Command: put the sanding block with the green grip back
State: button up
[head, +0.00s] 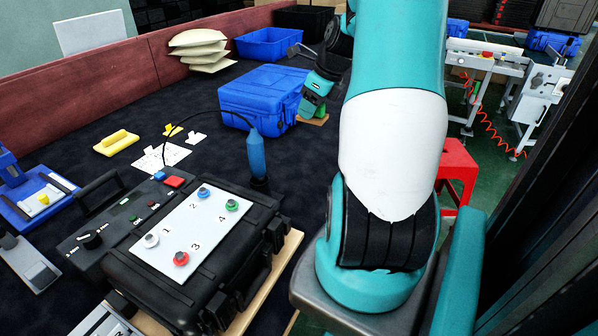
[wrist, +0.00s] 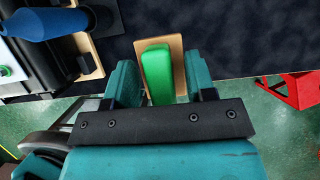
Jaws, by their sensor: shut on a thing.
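The sanding block's green grip (wrist: 157,74) is between the two fingers of my gripper (wrist: 160,84) in the wrist view. My gripper is shut on it. A flat tan wooden piece (wrist: 176,46) shows under and beyond the green grip; whether it is part of the block or a separate board is unclear. In the head view my gripper (head: 311,104) points down just right of a blue case, low over the dark table. The tan piece (head: 318,119) shows beneath it there. The green grip is hidden by my gripper in that view.
The blue case (head: 258,96) stands close left of my gripper. A blue bottle-like tool (head: 256,152) stands behind the black case with numbered knobs (head: 190,233). A yellow block (head: 116,142) lies on the dark table at left. A red stool (head: 457,170) stands on the floor at right.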

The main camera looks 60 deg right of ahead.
notch_tip(320, 180, down, 20)
jog(key=shift+s+d+r+b, duration=0.1)
jog(key=shift+r+b, duration=0.15)
jog(key=shift+b, duration=0.75)
jog(key=o, duration=0.9)
jog(key=shift+f, duration=0.1)
jog(key=p+v, duration=0.1)
jog(key=v, duration=1.1)
